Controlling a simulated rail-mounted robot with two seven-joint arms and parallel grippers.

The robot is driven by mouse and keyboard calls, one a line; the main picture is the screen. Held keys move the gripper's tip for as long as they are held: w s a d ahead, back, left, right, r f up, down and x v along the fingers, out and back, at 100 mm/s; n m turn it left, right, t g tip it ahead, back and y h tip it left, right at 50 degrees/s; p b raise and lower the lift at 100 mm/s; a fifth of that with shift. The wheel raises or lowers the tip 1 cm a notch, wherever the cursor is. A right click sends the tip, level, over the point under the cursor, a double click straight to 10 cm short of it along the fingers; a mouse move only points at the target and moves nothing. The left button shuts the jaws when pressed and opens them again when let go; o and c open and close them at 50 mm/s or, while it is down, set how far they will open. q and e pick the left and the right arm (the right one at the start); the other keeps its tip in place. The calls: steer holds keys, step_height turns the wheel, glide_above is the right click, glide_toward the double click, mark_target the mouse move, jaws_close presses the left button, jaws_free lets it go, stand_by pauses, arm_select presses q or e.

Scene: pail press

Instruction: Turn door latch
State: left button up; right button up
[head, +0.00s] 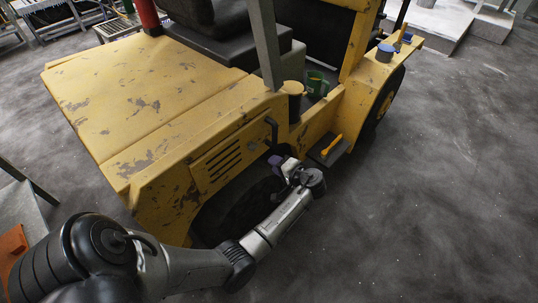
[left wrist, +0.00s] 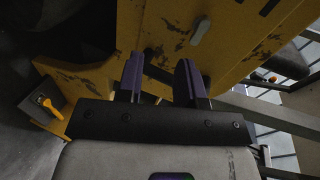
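The door latch (head: 252,146) is a small grey piece on a yellow side panel (head: 222,160) with dark slots, on a worn yellow vehicle. In the left wrist view the latch (left wrist: 200,32) is an elongated grey tab on the yellow panel, above and right of the fingers. My left gripper (head: 277,163) is beside the vehicle, right of the latch and a little lower in the head view. Its two purple fingers (left wrist: 161,75) stand apart with nothing between them. The fingers are apart from the latch. My right gripper is not in view.
A black bar handle (head: 271,130) is close to the latch. A step (head: 328,156) carries a yellow-handled item (head: 332,145). A green cup (head: 315,82) sits in the cab and a blue-topped can (head: 385,52) on the fender. Open floor (head: 440,190) lies right.

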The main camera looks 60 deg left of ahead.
mark_target(255, 148)
arm_select(q)
steer(key=shift+s+a+r+m+g+y, duration=0.1)
steer(key=shift+s+a+r+g+y, duration=0.35)
steer(key=shift+a, duration=0.95)
steer(key=shift+s+a+r+m+g+y, duration=0.2)
steer(key=shift+s+a+y, duration=0.45)
steer(key=shift+a, duration=0.8)
steer(key=shift+s+a+r+g+y, duration=0.25)
steer(key=shift+s+a+r+y, duration=0.25)
steer(key=shift+a, duration=0.9)
steer(key=shift+f, duration=0.1)
steer(key=c, duration=0.6)
steer(key=shift+o, duration=0.2)
steer(key=m, duration=1.7)
steer(key=o, duration=0.3)
steer(key=shift+m, duration=0.4)
steer(key=o, duration=0.5)
